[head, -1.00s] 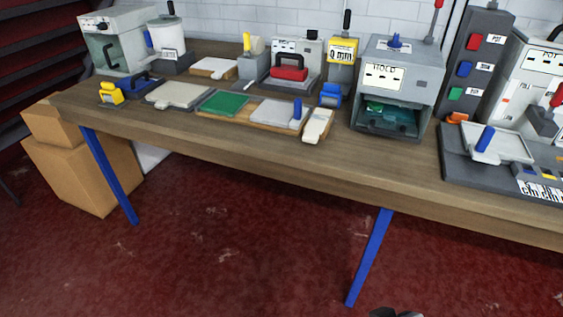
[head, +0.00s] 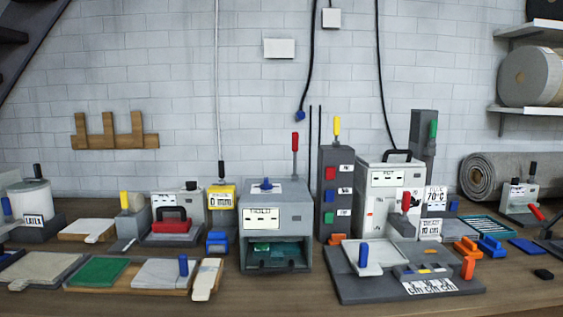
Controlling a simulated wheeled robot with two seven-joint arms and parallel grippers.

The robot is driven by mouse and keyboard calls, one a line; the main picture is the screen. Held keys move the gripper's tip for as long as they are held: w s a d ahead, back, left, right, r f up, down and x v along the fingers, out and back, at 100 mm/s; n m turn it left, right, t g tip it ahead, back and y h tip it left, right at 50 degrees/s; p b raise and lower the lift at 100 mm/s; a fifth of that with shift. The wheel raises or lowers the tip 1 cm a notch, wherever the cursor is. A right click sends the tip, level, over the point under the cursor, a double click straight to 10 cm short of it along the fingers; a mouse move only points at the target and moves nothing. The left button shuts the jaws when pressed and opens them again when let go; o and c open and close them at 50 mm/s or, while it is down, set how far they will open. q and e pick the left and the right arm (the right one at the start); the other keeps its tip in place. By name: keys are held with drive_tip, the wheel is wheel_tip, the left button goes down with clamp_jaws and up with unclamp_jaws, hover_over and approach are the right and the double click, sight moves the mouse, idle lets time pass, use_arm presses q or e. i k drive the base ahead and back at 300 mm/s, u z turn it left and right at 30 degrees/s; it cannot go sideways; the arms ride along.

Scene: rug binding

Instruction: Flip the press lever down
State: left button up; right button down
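Several upright levers stand on the bench, and no label that I can read says which is the press lever. A red-tipped lever (head: 295,148) rises upright behind a grey box machine (head: 275,197) with a dark front opening and green pieces inside. A shorter red-handled lever (head: 406,203) stands upright at the front of a white machine (head: 385,190). A yellow-tipped lever (head: 337,127) stands on a tall grey tower, and a green-tipped lever (head: 433,131) on a grey column behind. Neither of my grippers shows in the head view.
The wooden bench (head: 310,295) runs across the view. In front of the white machine lies a dark grey base (head: 360,290) with a blue-handled plate (head: 362,262). Boards and plates with a green pad (head: 98,271) lie at left. A rolled rug (head: 485,175) is at the back right.

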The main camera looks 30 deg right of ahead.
sight(295, 156)
drive_tip(key=u, duration=1.65)
drive_tip(key=i, duration=1.2)
drive_tip(key=z, duration=3.8)
